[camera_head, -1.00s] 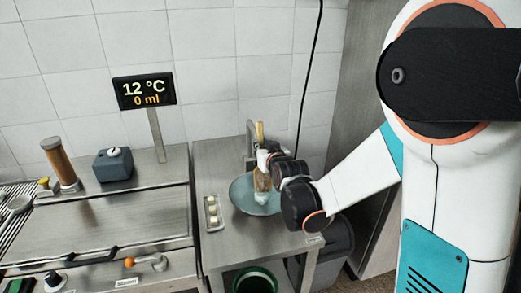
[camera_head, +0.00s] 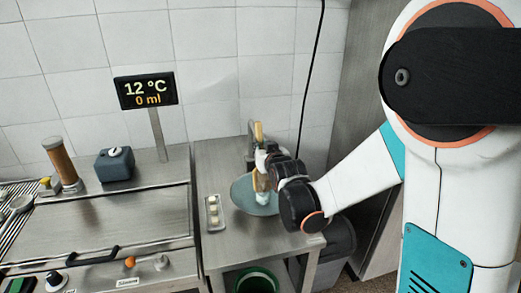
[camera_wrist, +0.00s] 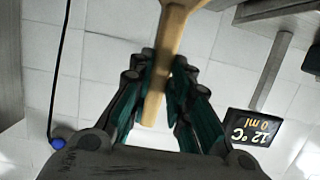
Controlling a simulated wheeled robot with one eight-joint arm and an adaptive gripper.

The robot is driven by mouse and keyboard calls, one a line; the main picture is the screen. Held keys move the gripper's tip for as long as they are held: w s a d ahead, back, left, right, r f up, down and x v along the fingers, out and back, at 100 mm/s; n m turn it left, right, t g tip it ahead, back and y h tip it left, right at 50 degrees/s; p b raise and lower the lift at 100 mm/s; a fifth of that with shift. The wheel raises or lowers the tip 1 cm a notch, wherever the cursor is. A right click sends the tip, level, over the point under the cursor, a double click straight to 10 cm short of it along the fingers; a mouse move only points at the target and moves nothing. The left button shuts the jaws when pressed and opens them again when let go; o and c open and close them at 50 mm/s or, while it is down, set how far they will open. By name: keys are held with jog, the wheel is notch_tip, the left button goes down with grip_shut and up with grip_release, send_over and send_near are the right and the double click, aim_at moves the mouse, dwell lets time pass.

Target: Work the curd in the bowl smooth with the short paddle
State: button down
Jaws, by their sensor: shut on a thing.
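A wooden paddle (camera_wrist: 172,35) stands between the fingers of my gripper (camera_wrist: 158,85), which is shut on it in the wrist view. A blue-grey bowl (camera_head: 243,196) sits on the steel side table (camera_head: 222,238). The paddle's lower part reaches down over the bowl. White matter, probably the curd (camera_head: 264,200), shows at its lower end; its surface is mostly hidden by the paddle and my gripper.
A small tray with several pale pieces (camera_head: 214,226) lies left of the bowl. A display reading 12 °C and 0 ml (camera_head: 145,91) stands on a post at left. A green bin (camera_head: 256,281) is below the table.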

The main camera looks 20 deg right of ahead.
jog(key=shift+d, duration=0.5)
jog(key=shift+a, duration=0.1)
jog(key=shift+a+r, duration=0.1)
jog(key=shift+a, duration=0.7)
jog(key=shift+d, duration=0.15)
jog(key=shift+d, duration=0.8)
jog(key=shift+a, duration=0.2)
jog(key=shift+a, duration=0.8)
